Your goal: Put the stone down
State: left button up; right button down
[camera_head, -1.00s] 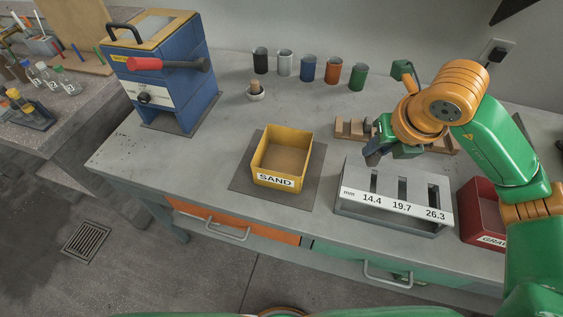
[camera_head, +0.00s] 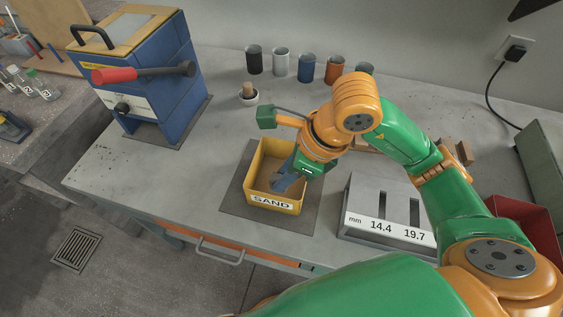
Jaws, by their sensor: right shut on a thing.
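My right gripper (camera_head: 287,181) points down into the yellow bin labelled SAND (camera_head: 273,202), at the right part of its opening. It is shut on the stone, which I can hardly tell apart from the grey fingers. The gripper and the bin's front wall hide how far the stone is above the bin's floor. The visible part of the bin's inside looks bare. My left gripper is not in view.
The grey slotted gauge (camera_head: 388,228), marked 14.4 and 19.7, stands right of the bin. A red bin (camera_head: 524,212) is partly behind my right arm. A blue machine with a red-handled lever (camera_head: 150,75) stands left. Several cups (camera_head: 281,61) line the back.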

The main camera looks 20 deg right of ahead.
jog(key=w+f, duration=0.2)
jog(key=w+d+f, duration=0.1)
jog(key=w+f, duration=0.1)
jog(key=w+d+f, duration=0.1)
jog(key=w+f, duration=0.1)
jog(key=shift+w+d+f, duration=0.1)
jog(key=shift+w+f, duration=0.05)
jog(key=shift+f, duration=0.2)
notch_tip(320, 180, down, 3)
jog(key=shift+w+r+p, duration=0.1)
jog(key=shift+p, duration=0.65)
jog(key=shift+f, duration=0.3)
jog(key=shift+f+b, duration=0.3)
jog(key=shift+b, duration=0.1)
jog(key=c, duration=0.7)
grip_release()
jog(key=shift+r, duration=0.1)
jog(key=shift+d+r+p, duration=0.1)
jog(key=shift+r+p, duration=0.25)
jog(key=shift+r, duration=0.15)
jog(key=v, duration=1.1)
jog(key=shift+r+b, duration=0.2)
jog(key=shift+b, duration=0.1)
